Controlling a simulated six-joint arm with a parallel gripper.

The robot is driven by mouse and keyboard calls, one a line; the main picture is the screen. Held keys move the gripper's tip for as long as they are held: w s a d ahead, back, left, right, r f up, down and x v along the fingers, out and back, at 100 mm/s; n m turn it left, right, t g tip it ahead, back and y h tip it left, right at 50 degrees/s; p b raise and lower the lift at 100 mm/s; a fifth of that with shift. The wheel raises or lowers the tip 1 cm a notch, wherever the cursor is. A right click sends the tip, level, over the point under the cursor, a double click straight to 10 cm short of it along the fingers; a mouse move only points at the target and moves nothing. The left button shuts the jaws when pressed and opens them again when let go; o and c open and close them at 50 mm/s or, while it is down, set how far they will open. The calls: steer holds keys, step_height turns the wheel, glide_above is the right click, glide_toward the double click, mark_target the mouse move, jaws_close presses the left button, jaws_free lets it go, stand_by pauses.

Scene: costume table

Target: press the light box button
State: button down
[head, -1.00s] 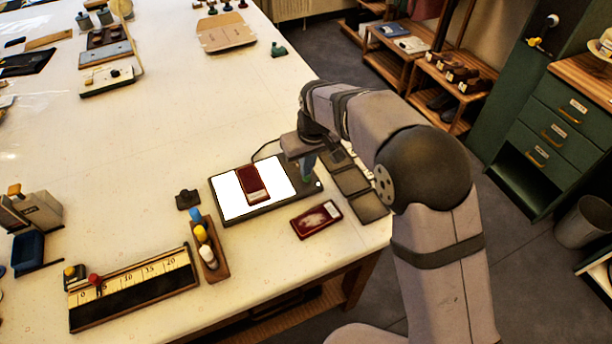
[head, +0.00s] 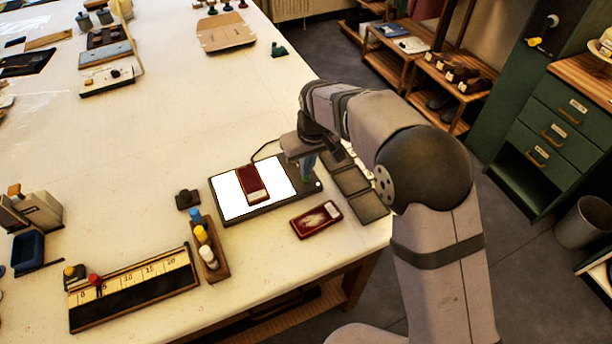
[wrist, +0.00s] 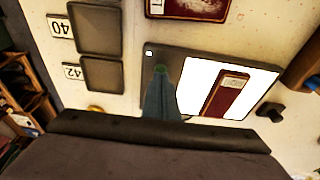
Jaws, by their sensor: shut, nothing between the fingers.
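The light box (head: 262,203) is a dark flat box with a bright white panel (head: 229,197), near the table's right edge. A dark red card-like piece (head: 250,181) lies on the panel. My gripper (head: 306,178) is shut and empty, pointing down at the box's right-hand end strip. In the wrist view the light box (wrist: 181,60) has a small white square (wrist: 149,53) near its corner. My fingertips (wrist: 160,70) are beside that square, over the dark strip, with green at their tip. I cannot tell whether the green is a button or whether the tips touch the box.
A second dark red piece (head: 317,219) lies in front of the box. Dark square pads (head: 352,181) are to its right. A tray of small bottles (head: 208,247) and a ruled board (head: 134,288) lie to the left. A cable runs behind the box.

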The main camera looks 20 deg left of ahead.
steer(key=shift+f+b, duration=0.45)
steer(key=shift+f, duration=0.3)
steer(key=shift+r, duration=0.15)
stand_by(0.4)
steer(key=shift+r+p, duration=2.75)
steer(key=shift+r, duration=0.35)
steer(key=s+d+r+m+h, duration=0.1)
steer(key=s+d+m, duration=0.1)
steer(key=d, duration=0.8)
steer(key=s+d+r+m, duration=0.1)
steer(key=s+d+m, duration=0.1)
steer(key=d, duration=0.7)
steer(key=s+d+f+m+g, duration=0.1)
steer(key=s+d+m, duration=0.4)
steer(key=s+d, duration=1)
steer(key=shift+s+d+f+g+h, duration=0.2)
steer(key=shift+s+f+g+h, duration=0.15)
steer(key=shift+f, duration=0.55)
